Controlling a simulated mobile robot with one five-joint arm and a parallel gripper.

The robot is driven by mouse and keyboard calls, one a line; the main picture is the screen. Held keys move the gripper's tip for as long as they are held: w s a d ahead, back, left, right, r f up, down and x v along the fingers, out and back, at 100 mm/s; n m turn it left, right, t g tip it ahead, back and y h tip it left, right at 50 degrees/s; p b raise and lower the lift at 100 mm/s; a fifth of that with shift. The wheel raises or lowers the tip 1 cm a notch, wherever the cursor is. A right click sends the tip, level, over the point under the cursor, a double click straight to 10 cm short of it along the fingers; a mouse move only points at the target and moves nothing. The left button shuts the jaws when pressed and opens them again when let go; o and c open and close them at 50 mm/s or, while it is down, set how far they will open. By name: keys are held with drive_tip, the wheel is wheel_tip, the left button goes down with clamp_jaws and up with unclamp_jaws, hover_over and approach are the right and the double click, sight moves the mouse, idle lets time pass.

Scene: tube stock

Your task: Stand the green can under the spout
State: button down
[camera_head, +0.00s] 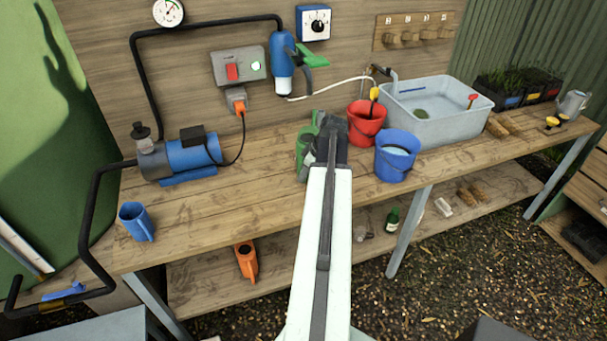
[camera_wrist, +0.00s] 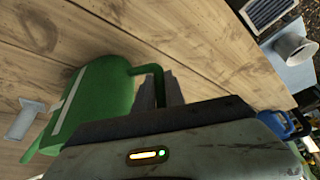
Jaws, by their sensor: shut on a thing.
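The green can (camera_head: 302,150) is on or just above the workbench, partly hidden behind my gripper (camera_head: 333,140). In the wrist view the green can (camera_wrist: 108,92) fills the left middle, with a pale stripe and a bent handle. My gripper (camera_wrist: 162,90) is shut on that handle, and the can's body is beside the jaws. I cannot tell whether its base touches the wood. A grey tap with a spout (camera_head: 388,72) rises at the left back of the grey basin, right of and behind the can.
A red bucket (camera_head: 366,124) and a blue bucket (camera_head: 396,156) stand right of my gripper, before the basin (camera_head: 437,115). A blue pump (camera_head: 192,152) and blue mug (camera_head: 136,221) are at left. Bare bench (camera_head: 235,185) lies between pump and can.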

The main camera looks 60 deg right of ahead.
drive_tip(key=c, duration=1.3)
unclamp_jaws()
drive_tip(key=shift+f, duration=0.1)
drive_tip(key=p+v, duration=0.7)
drive_tip(key=v, duration=0.1)
drive_tip(key=shift+w, duration=0.1)
